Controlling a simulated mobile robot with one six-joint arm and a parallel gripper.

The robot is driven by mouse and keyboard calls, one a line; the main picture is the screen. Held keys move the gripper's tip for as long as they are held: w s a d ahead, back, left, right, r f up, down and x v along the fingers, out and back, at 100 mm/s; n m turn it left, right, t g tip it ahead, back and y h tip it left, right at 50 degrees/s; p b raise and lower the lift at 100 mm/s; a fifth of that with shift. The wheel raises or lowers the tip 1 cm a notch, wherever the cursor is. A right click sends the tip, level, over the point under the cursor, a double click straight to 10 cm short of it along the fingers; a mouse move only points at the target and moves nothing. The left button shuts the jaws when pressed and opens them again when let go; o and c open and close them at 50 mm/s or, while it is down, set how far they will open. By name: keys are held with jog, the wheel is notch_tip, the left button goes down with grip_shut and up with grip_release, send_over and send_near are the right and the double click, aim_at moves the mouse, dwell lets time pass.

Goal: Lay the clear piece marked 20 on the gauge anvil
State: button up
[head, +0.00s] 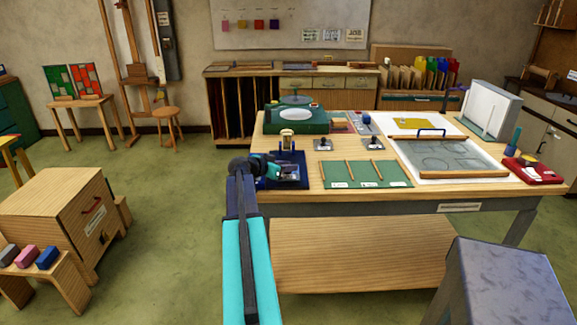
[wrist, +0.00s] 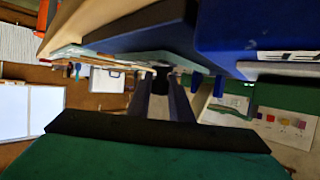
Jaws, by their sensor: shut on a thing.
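The gauge, with a dark blue base (head: 291,184) and an upright round-topped part (head: 287,138), stands at the near left corner of the workbench. My gripper (head: 287,171) is low over the front of the base, reaching in from the left. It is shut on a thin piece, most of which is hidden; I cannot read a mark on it. In the wrist view the gripper (wrist: 162,82) points ahead, with the blue gauge body (wrist: 255,25) close at upper right. The anvil is too hidden to tell whether the piece touches it.
A green mat with wooden strips (head: 368,174) lies right of the gauge. Two small dark-knobbed items (head: 323,144) sit behind the mat. A framed glass panel (head: 450,155) and a red box (head: 533,170) are further right. A green machine (head: 296,121) stands behind the gauge.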

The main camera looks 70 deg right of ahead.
jog(key=shift+f, duration=0.2)
dwell(0.3)
jog(key=o, duration=0.9)
jog(key=shift+c, duration=0.2)
jog(key=shift+r, duration=0.2)
jog(key=b+v, duration=0.2)
jog(key=v, duration=1)
jog(key=shift+s+b, duration=0.1)
jog(key=shift+b, duration=0.2)
